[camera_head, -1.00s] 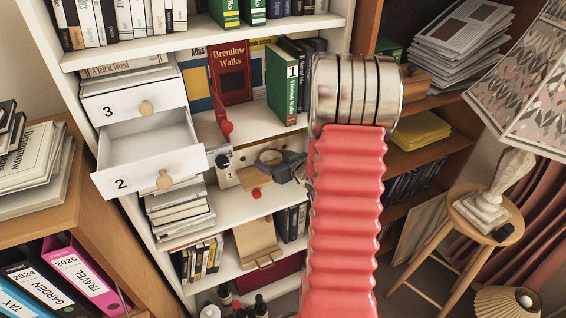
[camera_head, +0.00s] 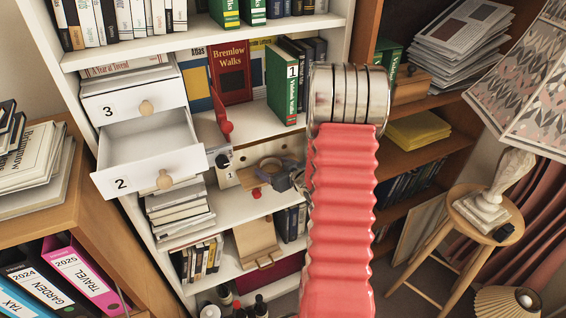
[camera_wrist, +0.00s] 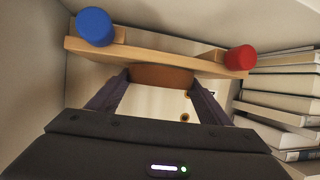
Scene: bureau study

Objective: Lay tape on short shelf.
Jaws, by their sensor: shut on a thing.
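My gripper (camera_head: 287,179) is inside a compartment of the white bookcase, partly hidden by my red arm sleeve. It is shut on the brown tape (camera_head: 270,162). In the wrist view the two dark fingers of my gripper (camera_wrist: 159,80) hold the tape (camera_wrist: 160,74) from both sides. The tape is seen against a narrow wooden plank (camera_wrist: 145,56) with a blue cylinder at its left end and a red one at its right. The plank seems to be the short shelf. I cannot tell whether the tape rests on it.
A pale board with holes (camera_head: 290,161) stands behind the gripper. Stacked books (camera_wrist: 283,97) are close on the right in the wrist view. An open white drawer (camera_head: 150,160) juts out at the left. A green book (camera_head: 283,85) and red bookend (camera_head: 226,127) are above.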

